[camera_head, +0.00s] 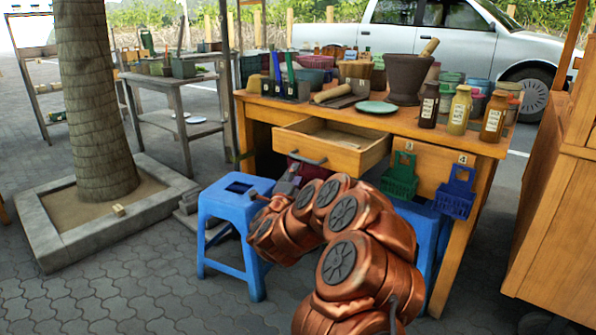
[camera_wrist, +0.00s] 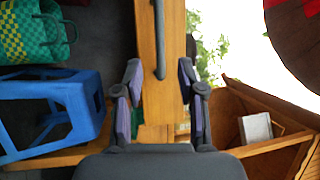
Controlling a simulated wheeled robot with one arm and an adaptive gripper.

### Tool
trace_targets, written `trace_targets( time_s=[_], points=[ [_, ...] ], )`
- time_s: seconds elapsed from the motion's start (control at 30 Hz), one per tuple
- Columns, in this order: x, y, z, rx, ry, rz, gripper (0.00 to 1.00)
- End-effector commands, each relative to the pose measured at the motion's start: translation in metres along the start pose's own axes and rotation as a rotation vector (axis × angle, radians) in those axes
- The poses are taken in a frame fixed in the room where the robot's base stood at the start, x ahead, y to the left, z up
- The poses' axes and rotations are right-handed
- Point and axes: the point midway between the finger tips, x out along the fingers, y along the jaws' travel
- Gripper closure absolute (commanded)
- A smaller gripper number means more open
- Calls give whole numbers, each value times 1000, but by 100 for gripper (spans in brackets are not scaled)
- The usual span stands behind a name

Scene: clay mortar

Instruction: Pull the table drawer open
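The wooden table (camera_head: 425,123) has its drawer (camera_head: 330,145) pulled out toward me, and the visible part of its inside is bare. A dark bar handle (camera_head: 307,160) is on the drawer front. In the wrist view, the drawer front (camera_wrist: 172,85) runs upright through the middle with the handle (camera_wrist: 160,40) on it. My gripper (camera_wrist: 160,100) is open, its two fingers apart on either side of the drawer front in that picture. The handle lies beyond the fingertips, not between them. In the head view my gripper (camera_head: 287,184) is just below the handle, partly hidden by the arm.
A blue stool (camera_head: 238,187) stands left of the arm; it also shows in the wrist view (camera_wrist: 50,92). Green and blue baskets (camera_head: 455,194) hang at the table's right front. Bottles, a mortar (camera_head: 406,76) and a plate crowd the tabletop. A tree planter (camera_head: 50,237) is at left.

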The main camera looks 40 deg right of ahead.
Motion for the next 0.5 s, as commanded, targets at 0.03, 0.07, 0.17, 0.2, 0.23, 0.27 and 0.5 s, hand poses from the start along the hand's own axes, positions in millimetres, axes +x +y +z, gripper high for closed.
trace_targets(
  time_s=[0.03,0.07,0.17,0.2,0.23,0.27,0.5],
  points=[
    [-6,1,1,0,-3,3,61],
    [-9,1,1,0,-4,4,61],
    [-18,2,1,-2,-5,4,61],
    [-20,1,1,-2,-4,3,61],
    [-22,1,1,-2,-3,2,61],
    [-23,1,1,-2,-2,2,61],
    [-26,0,0,-2,-1,1,61]
  ],
)
